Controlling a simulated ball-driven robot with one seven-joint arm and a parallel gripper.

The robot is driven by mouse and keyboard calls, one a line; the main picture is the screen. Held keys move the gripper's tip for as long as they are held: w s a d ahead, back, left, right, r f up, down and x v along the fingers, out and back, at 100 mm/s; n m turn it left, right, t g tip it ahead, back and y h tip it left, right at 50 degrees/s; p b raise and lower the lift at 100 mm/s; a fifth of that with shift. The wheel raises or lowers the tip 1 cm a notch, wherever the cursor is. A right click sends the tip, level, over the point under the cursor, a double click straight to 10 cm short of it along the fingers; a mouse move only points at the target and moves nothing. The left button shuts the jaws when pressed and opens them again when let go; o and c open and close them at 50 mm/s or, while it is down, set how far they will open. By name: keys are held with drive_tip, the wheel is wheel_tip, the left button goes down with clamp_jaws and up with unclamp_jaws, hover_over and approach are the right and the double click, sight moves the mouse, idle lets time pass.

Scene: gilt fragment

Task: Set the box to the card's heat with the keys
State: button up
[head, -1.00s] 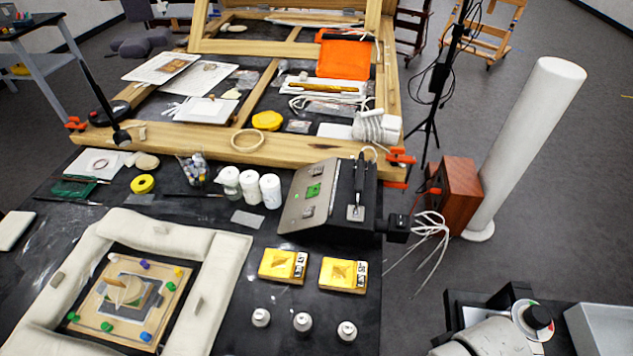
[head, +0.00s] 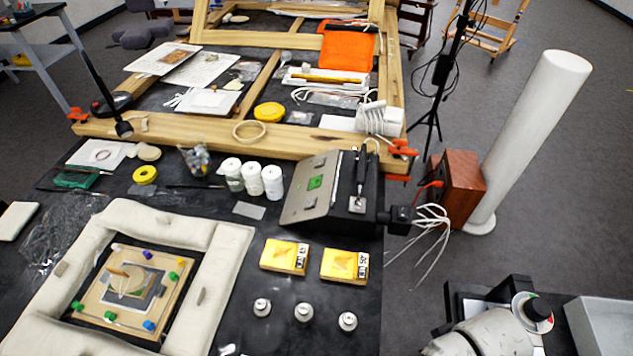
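A control box (head: 318,200) with a sloped grey front and black side stands at the right edge of the black table. Its front carries a small green patch (head: 315,182) and grey key-like parts; any reading or key marks are too small to tell. A black-handled tool (head: 361,172) stands upright at its right side. A small pale card-like piece (head: 249,210) lies left of the box; I see no writing on it and cannot tell if it is the card. My gripper's fingers are not in view; only parts of my arm show at the lower right.
Two yellow blocks with labels (head: 285,256) (head: 343,265) and three small white-and-metal pots (head: 303,312) lie in front of the box. White jars (head: 252,179) stand to its left. A padded frame (head: 222,270) surrounds a panel with coloured pegs. A wooden frame (head: 200,138) lies behind.

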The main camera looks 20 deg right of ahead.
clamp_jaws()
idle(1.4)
